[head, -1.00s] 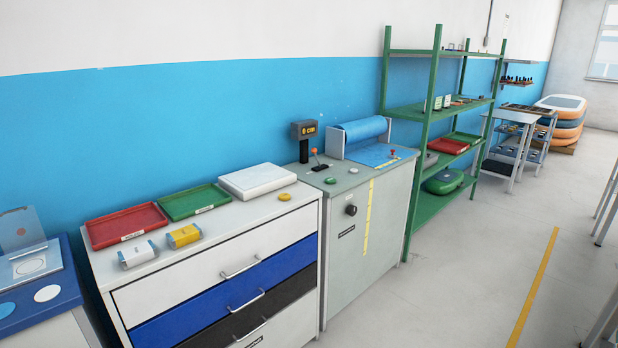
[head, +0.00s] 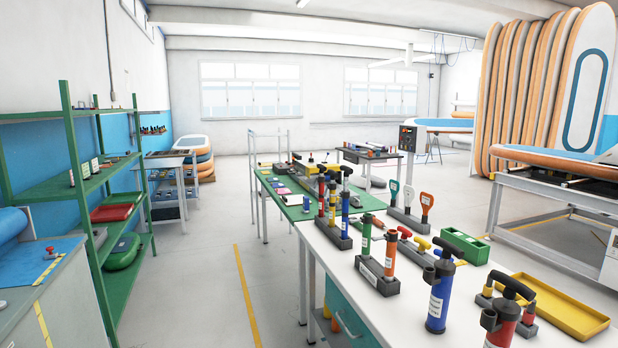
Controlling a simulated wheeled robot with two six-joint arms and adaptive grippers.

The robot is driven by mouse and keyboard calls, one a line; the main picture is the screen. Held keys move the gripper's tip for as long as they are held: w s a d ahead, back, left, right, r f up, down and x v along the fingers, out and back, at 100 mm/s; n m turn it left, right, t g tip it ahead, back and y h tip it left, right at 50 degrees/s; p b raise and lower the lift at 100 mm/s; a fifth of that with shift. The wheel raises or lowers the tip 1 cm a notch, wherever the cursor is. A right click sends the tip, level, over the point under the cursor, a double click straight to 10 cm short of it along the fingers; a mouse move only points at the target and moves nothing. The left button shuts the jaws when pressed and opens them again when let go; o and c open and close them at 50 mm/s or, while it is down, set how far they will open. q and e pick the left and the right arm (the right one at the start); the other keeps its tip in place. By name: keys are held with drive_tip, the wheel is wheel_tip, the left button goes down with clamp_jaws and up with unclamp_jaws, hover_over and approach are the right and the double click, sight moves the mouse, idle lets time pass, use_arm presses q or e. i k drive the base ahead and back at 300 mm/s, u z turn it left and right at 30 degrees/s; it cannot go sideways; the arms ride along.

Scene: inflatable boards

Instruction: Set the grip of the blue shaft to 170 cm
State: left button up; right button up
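Neither of my grippers shows in the head view. I cannot pick out a shaft with a length scale for certain. A blue upright tube (head: 345,212) with a dark top stands in a rack among red and yellow ones. A larger blue cylinder (head: 438,292) with a black handle and a white label stands at the front of the white table (head: 345,285). No length marks are readable.
A yellow tray (head: 560,305) and a green box (head: 460,245) lie on the white table. A green-topped table (head: 290,212) adjoins it. A green shelf (head: 72,190) stands at left. The floor between, with a yellow line (head: 246,295), is clear. Boards (head: 535,90) stand at right.

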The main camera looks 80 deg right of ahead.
sight(348, 171)
drive_tip(key=z, duration=1.95)
drive_tip(key=i, duration=2.2)
drive_tip(key=z, duration=2.5)
